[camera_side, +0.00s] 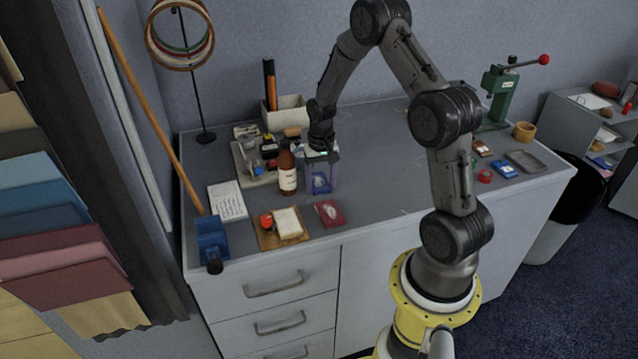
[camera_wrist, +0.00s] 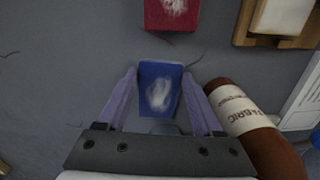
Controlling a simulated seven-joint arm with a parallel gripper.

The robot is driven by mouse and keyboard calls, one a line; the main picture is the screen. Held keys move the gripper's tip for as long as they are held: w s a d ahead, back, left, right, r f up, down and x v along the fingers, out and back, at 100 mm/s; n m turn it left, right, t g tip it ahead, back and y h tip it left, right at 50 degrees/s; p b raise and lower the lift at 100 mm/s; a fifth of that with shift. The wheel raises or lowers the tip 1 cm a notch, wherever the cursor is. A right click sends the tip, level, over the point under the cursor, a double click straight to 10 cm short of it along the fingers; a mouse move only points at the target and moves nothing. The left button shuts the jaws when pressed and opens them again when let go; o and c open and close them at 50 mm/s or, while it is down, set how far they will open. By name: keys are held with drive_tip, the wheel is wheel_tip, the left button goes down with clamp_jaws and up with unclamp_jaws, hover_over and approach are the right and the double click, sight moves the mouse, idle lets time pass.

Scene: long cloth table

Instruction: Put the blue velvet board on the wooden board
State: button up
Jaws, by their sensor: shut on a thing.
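The blue velvet board (camera_wrist: 160,88) is a small blue rectangle with a pale, whitish patch on its face. My gripper (camera_wrist: 160,76) is shut on it, with a purple finger along each side. In the side view the blue board (camera_side: 320,182) shows between the fingers of my gripper (camera_side: 320,189), just right of a brown bottle. I cannot tell whether it touches the table. The wooden board (camera_side: 296,238) lies near the table's front edge, to the front left of my gripper. It carries a cream block and a small red thing. Its corner (camera_wrist: 243,32) shows at the wrist view's upper right.
The brown labelled bottle (camera_side: 287,172) stands close beside my gripper; it also shows in the wrist view (camera_wrist: 243,118). A dark red board (camera_side: 330,212) lies right of the wooden board. White paper (camera_side: 227,201) and a blue device (camera_side: 211,240) are further left. The table's middle right is clear.

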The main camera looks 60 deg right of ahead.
drive_tip(key=shift+r, duration=0.1)
drive_tip(key=shift+r, duration=0.6)
drive_tip(key=s+a+r, duration=0.7)
drive_tip(key=s+r, duration=0.5)
hover_over(290, 229)
wheel_tip(290, 229, down, 4)
drive_tip(key=shift+f+n, duration=0.2)
drive_tip(key=shift+n, duration=0.2)
drive_tip(key=shift+f, duration=0.1)
drive_tip(key=shift+f, duration=3.1)
